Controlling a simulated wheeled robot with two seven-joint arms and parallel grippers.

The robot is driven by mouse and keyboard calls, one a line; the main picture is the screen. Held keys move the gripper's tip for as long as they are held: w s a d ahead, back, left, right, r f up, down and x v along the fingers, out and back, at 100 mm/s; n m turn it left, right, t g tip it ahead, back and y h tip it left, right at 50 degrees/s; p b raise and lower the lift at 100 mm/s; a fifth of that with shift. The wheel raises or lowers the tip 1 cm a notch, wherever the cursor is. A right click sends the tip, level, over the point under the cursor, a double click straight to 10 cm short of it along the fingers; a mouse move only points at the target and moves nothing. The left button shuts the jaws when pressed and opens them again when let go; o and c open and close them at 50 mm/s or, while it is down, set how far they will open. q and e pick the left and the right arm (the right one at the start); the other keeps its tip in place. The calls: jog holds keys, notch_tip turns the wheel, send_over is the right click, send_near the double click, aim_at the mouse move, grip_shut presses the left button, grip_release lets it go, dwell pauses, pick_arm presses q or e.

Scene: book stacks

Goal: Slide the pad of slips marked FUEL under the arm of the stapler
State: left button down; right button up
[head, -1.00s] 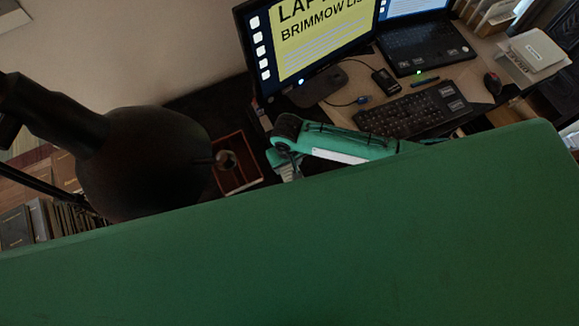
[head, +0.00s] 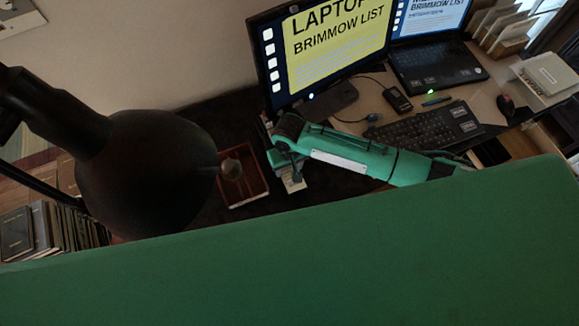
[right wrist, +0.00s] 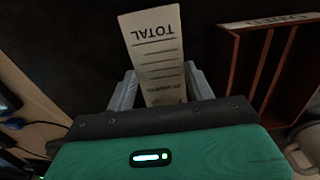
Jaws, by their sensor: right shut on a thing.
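My right gripper (head: 288,168) hangs low over the dark desk surface, left of the keyboard. It is shut on a pale pad of slips (head: 293,184). In the right wrist view the pad (right wrist: 157,52) stands out between the two grey fingers (right wrist: 160,88), with printed lines and the word TOTAL upside down. Smaller print near the fingers is too small to read, and I cannot make out the word FUEL. I cannot make out the stapler in either view. My left gripper is not in view.
A red-brown wooden tray (head: 252,196) lies just left of the gripper in the head view; it also shows in the right wrist view (right wrist: 232,70). A dark lamp shade (head: 145,170) blocks the left. A monitor (head: 330,45), keyboard (head: 435,135) and laptop (head: 440,65) stand beyond.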

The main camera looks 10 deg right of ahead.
dwell(0.3)
jog(key=o, duration=1)
jog(key=shift+o, duration=0.2)
notch_tip(320, 180, up, 14)
jog(key=b, duration=0.2)
jog(key=shift+f, duration=0.1)
